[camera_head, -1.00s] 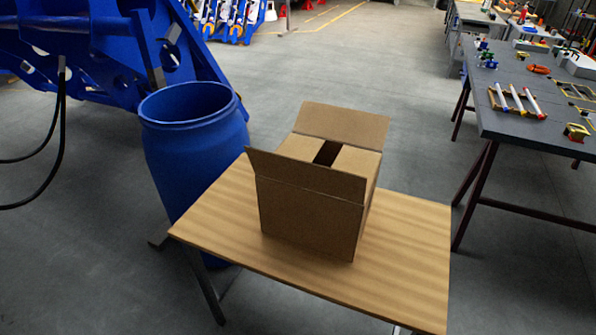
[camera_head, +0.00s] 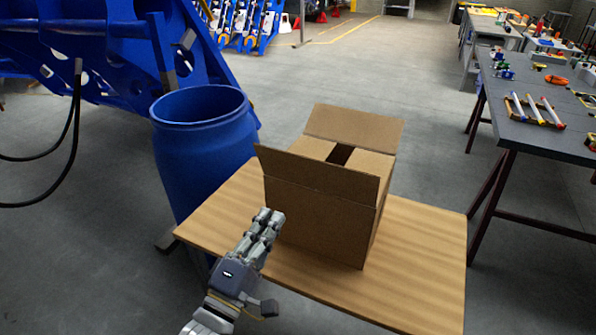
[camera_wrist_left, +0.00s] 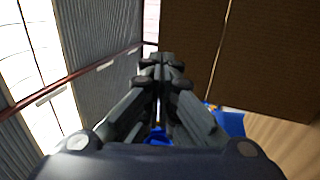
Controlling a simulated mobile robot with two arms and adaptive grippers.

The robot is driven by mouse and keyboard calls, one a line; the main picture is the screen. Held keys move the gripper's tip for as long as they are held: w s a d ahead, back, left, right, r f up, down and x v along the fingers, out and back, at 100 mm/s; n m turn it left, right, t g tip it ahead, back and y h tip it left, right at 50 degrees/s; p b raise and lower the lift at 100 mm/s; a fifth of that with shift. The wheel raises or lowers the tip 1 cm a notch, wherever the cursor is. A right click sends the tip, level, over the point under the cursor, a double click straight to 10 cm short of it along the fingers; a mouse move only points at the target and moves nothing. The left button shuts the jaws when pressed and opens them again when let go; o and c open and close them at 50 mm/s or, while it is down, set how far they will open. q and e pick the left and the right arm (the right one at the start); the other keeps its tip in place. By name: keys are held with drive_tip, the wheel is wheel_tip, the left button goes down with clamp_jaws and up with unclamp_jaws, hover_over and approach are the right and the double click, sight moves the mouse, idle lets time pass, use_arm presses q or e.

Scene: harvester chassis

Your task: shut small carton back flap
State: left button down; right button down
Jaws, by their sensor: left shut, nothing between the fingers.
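The small cardboard carton (camera_head: 318,222) stands on a wooden table. Its back flap (camera_head: 354,128) stands up at the far side, leaning outward. Its near flap (camera_head: 318,177) also stands up, tilted toward me. The two side flaps are folded inward, with a dark gap between them. My left gripper (camera_head: 268,221) is shut and empty, in front of the carton's near left edge. In the left wrist view the closed fingers (camera_wrist_left: 160,70) point past a brown cardboard face (camera_wrist_left: 260,50). My right gripper is not in view.
The wooden table (camera_head: 420,260) has free room right of the carton. A blue barrel (camera_head: 205,150) stands close to the table's left side. A grey workbench (camera_head: 545,120) with tools is at the right.

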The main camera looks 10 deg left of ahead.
sight(304, 158)
use_arm(q)
drive_tip(key=p+x, duration=0.4)
drive_tip(key=x, duration=0.9)
drive_tip(key=shift+w+d, duration=0.2)
drive_tip(key=shift+w, duration=0.2)
drive_tip(key=shift+r, duration=0.1)
